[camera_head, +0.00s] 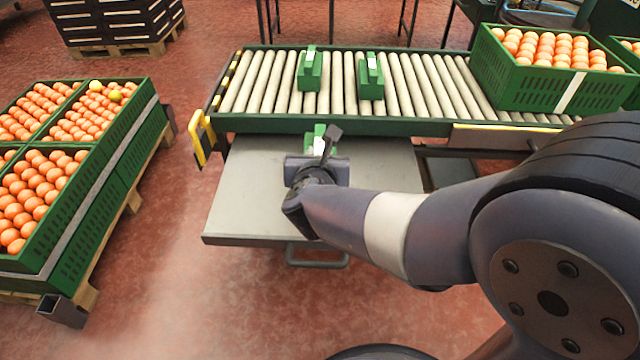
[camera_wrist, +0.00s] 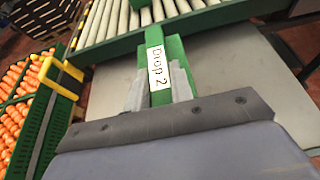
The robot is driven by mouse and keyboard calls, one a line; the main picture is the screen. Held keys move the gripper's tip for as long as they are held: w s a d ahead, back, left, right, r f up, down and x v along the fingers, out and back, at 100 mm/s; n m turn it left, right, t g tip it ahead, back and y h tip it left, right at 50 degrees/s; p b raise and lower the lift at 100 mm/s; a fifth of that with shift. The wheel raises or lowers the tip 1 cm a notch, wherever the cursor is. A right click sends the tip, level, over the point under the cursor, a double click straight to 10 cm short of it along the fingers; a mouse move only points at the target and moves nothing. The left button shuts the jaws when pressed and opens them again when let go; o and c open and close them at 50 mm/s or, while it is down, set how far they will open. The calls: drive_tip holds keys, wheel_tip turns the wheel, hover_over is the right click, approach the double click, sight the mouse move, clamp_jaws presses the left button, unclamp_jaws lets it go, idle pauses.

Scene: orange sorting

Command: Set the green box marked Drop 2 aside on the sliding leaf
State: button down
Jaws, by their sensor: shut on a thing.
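The green box marked Drop 2 (camera_wrist: 172,48) is between the fingers of my gripper (camera_wrist: 160,85), its white label readable in the wrist view. In the head view the box (camera_head: 309,139) shows only in part behind my gripper (camera_head: 318,158). My gripper is shut on it. The box is over the grey sliding leaf (camera_head: 245,190), close to the conveyor's front edge. I cannot tell whether it touches the leaf.
Two other green boxes stand on the roller conveyor (camera_head: 430,85), one at the left (camera_head: 310,72) and one at the right (camera_head: 371,80). An orange crate (camera_head: 520,85) sits at the conveyor's right end. Stacked orange crates (camera_head: 110,170) stand left. The leaf's left part is clear.

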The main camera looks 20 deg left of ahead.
wheel_tip(320, 180, down, 8)
drive_tip(key=b, duration=0.3)
drive_tip(key=shift+w+f, duration=0.1)
drive_tip(key=shift+f, duration=0.15)
drive_tip(key=shift+f, duration=0.1)
drive_tip(key=shift+f+b, duration=0.1)
drive_tip(key=shift+b, duration=0.25)
drive_tip(key=c, duration=1.3)
unclamp_jaws()
drive_tip(key=shift+o, duration=0.2)
drive_tip(key=shift+r+p, duration=0.2)
drive_tip(key=shift+p, duration=0.15)
drive_tip(key=p+v, duration=0.2)
drive_tip(key=v, duration=1)
drive_tip(key=shift+p, duration=0.35)
